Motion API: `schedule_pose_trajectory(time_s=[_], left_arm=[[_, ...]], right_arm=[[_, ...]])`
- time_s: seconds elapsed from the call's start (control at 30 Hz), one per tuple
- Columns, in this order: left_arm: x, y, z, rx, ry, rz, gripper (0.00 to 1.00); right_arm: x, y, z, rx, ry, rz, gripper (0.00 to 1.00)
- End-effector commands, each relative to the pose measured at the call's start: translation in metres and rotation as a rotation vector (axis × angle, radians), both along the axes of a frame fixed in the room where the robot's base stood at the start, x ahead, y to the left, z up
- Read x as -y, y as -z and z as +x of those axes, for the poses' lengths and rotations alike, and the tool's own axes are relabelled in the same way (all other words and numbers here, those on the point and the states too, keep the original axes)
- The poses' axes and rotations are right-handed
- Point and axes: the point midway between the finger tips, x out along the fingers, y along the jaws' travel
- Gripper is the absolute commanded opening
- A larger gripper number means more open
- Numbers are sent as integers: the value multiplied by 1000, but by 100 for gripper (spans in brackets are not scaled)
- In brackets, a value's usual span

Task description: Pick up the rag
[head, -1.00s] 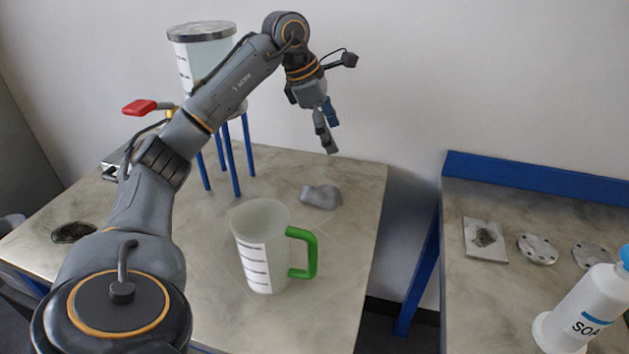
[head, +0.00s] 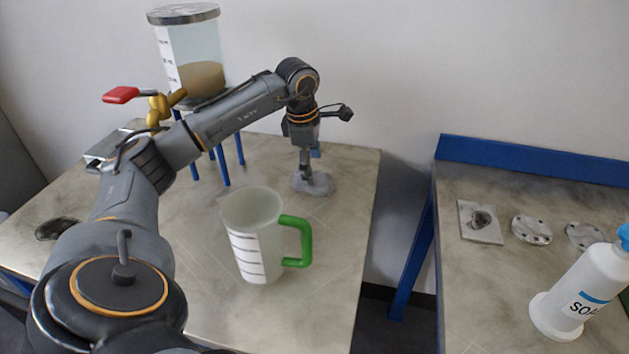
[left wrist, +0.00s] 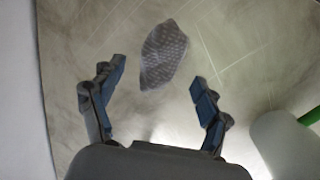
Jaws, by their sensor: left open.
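The grey rag (head: 314,184) lies crumpled on the left table, toward its back right. In the left wrist view the rag (left wrist: 164,55) shows a dotted pattern and lies between and a little beyond the two fingertips. My left gripper (head: 308,172) points down over the rag and hides part of it in the head view. In the left wrist view my left gripper (left wrist: 157,72) is open, its blue-padded fingers wide apart with nothing between them in its grip. My right gripper is not in view.
A measuring jug with a green handle (head: 254,240) stands in front of the rag. A vessel on blue legs (head: 190,55), with a red-handled valve, stands behind left. The right table holds flanges (head: 531,229) and a soap bottle (head: 585,290).

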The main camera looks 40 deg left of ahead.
Motion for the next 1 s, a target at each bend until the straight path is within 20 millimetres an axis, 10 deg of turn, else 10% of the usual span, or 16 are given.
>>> schedule_pose_trajectory(time_s=[0.47,0.77,1.0], left_arm=[[1,32,5,1,1,0,76],[1,32,5,0,0,0,19],[1,32,5,0,0,0,17]], right_arm=[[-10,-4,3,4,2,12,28],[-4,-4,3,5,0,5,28],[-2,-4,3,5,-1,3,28]])
